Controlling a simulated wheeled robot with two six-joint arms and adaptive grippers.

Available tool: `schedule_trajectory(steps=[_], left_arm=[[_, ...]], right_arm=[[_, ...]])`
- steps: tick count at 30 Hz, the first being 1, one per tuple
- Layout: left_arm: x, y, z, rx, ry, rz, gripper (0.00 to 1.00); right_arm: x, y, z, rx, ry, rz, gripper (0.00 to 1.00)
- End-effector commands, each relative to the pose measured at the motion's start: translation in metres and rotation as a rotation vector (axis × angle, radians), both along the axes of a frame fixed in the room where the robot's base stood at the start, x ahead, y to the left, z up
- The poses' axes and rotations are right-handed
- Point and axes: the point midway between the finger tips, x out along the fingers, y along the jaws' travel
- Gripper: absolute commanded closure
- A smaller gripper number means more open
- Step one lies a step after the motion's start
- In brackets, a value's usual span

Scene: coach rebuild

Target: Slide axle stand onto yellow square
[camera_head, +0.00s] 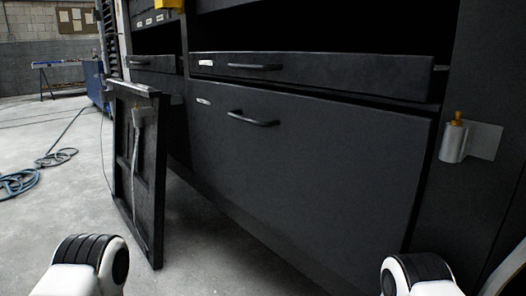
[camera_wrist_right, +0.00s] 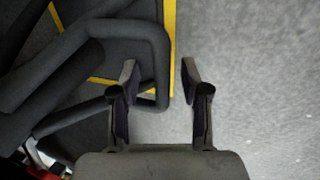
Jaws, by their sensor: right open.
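In the right wrist view, a dark tubular frame (camera_wrist_right: 100,28), which looks like the axle stand, fills the left side. Its bent tube comes down in line with the gap between my right fingers. Whether it lies between them or beyond them I cannot tell. My right gripper (camera_wrist_right: 160,72) is open, pointing at the floor. Yellow lines (camera_wrist_right: 170,25), apparently the square's border, run beside and partly behind the frame, and the tubes hide part of them. The head view shows neither stand nor square. My left gripper is out of view; only arm links show along the bottom.
In the head view, a black cabinet (camera_head: 300,150) with drawers and handles stands ahead. A black panel (camera_head: 140,165) stands upright at its left. A blue hose (camera_head: 20,183) lies on the floor at far left. Bare grey floor (camera_wrist_right: 260,90) lies right of my right gripper.

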Motion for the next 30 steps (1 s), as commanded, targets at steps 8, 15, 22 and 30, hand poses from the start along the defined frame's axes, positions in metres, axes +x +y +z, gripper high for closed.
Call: schedule_trajectory(steps=[8,15,22,30], left_arm=[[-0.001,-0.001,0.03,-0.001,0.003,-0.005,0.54],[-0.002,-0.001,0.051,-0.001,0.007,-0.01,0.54],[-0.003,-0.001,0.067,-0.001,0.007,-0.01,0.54],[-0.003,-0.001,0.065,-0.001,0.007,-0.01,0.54]], right_arm=[[-0.005,0.006,0.03,0.0,0.001,0.002,0.54],[-0.009,0.011,0.051,0.001,0.001,0.001,0.54],[-0.013,0.015,0.067,0.001,0.001,0.001,0.54],[-0.013,0.016,0.066,0.0,0.0,0.001,0.54]])
